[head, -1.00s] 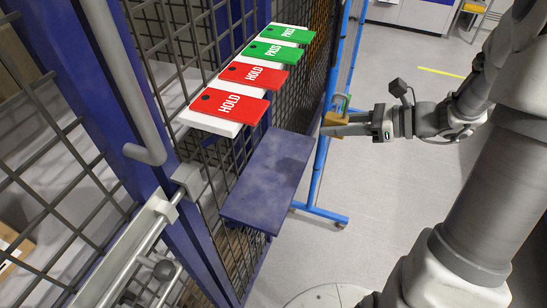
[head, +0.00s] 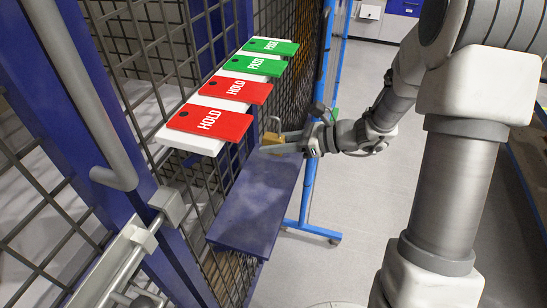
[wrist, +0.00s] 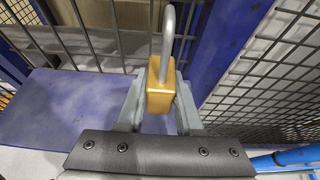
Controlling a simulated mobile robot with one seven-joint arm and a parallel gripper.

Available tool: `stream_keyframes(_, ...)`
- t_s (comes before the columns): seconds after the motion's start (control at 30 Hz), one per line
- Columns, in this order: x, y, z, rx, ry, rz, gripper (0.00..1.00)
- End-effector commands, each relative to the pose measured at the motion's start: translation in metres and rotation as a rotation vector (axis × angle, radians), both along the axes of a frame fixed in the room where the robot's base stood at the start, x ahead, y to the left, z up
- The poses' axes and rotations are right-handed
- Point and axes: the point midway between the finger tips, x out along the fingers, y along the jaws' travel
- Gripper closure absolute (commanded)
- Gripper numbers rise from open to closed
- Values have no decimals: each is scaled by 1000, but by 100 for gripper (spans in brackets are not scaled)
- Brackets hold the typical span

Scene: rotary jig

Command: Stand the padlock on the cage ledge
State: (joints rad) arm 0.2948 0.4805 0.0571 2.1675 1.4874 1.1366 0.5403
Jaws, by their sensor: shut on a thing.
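The padlock (head: 271,140) has a brass body and a grey shackle. My gripper (head: 282,145) is shut on its body, at the far end of the blue cage ledge (head: 250,205). In the wrist view the padlock (wrist: 161,95) is upright between the two fingers of my gripper (wrist: 160,100), shackle up. The ledge (wrist: 60,110) lies below and to the left there. I cannot tell whether the padlock's base touches the ledge.
A white shelf (head: 190,141) above the ledge holds red HOLD tags (head: 210,122) and green PASS tags (head: 255,64). The mesh cage wall (wrist: 240,75) runs behind the ledge. A blue frame post (head: 312,180) stands to the right. The ledge top is clear.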

Motion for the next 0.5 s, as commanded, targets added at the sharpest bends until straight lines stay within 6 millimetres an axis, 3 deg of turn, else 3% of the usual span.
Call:
stream_keyframes(0.3,0,0,-39,1,2,-1,100)
stream_keyframes(0.5,1,0,-39,0,-2,-1,100)
